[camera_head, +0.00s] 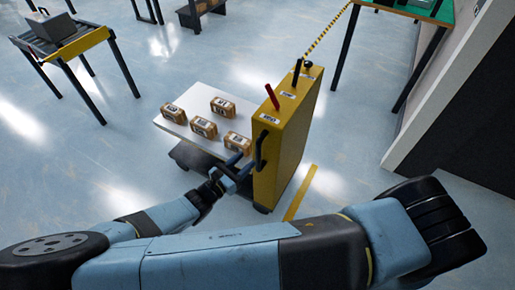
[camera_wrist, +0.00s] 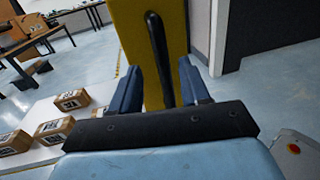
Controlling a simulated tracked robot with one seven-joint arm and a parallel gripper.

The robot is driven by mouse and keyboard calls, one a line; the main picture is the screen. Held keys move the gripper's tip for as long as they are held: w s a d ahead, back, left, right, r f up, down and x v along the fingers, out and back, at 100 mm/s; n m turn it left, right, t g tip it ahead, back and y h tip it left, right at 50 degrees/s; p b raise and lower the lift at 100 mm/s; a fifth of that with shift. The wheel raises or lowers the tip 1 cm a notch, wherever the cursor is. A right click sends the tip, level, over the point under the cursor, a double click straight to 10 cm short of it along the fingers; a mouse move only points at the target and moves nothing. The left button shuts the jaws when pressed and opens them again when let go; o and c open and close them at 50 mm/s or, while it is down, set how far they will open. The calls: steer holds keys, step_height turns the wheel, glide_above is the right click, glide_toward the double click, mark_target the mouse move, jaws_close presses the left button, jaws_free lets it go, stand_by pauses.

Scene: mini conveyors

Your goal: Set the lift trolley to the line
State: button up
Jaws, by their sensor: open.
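The lift trolley has a tall yellow column (camera_head: 285,140) with a red lever, a dark lever and small labels on its top. Its white platform (camera_head: 171,128) carries several brown boxes with labels. A black handle (camera_head: 259,150) stands on the column's side; it also shows in the wrist view (camera_wrist: 158,55), upright on the yellow column. My gripper (camera_head: 238,168) is beside the column near the handle. In the wrist view my gripper (camera_wrist: 157,88) is open, its two blue fingers apart, with the handle's lower part seen between them. I cannot tell if they touch it.
A yellow-framed roller conveyor (camera_head: 75,45) with a grey box stands at the back left. A green-topped table (camera_head: 425,12) is at the back right, near a wall (camera_head: 440,95). A yellow floor line (camera_head: 301,192) runs beside the trolley. Floor to the left is clear.

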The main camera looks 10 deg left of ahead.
mark_target(258, 149)
steer(key=x, duration=0.7)
steer(key=shift+w+d, duration=0.2)
steer(key=shift+w, duration=0.15)
jaws_close()
stand_by(0.3)
